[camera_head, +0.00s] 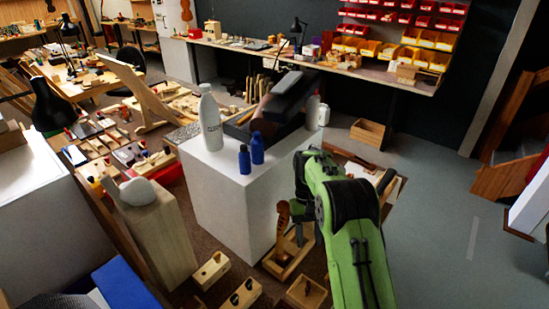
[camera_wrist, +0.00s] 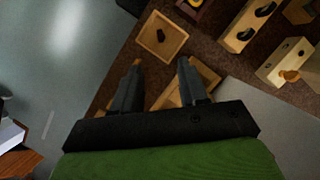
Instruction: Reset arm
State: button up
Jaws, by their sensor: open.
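My green arm reaches in from the bottom right of the head view, beside the right side of a white pedestal (camera_head: 222,205). My gripper (camera_wrist: 160,75) shows in the wrist view with its two dark fingers apart and nothing between them. The fingers point down toward wooden boxes on the brown floor, and a wooden tray (camera_wrist: 205,75) lies partly behind the right finger.
On the pedestal stand a white bottle (camera_head: 210,120), two blue bottles (camera_head: 257,148) and a dark case. A wooden post (camera_head: 158,235) stands to the left. Wooden boxes (camera_head: 306,292) lie on the floor by the arm. Grey floor (camera_head: 440,220) at the right is clear.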

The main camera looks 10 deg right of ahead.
jog(key=s+r+t, duration=0.3)
jog(key=s+r, duration=0.3)
jog(key=r, duration=0.3)
jog(key=s+r+t, duration=0.2)
jog(key=s+r, duration=0.3)
jog(key=r, duration=0.3)
jog(key=s+r+t, duration=0.1)
jog(key=s+t, duration=0.4)
jog(key=s, duration=1.2)
jog(key=shift+d, duration=0.2)
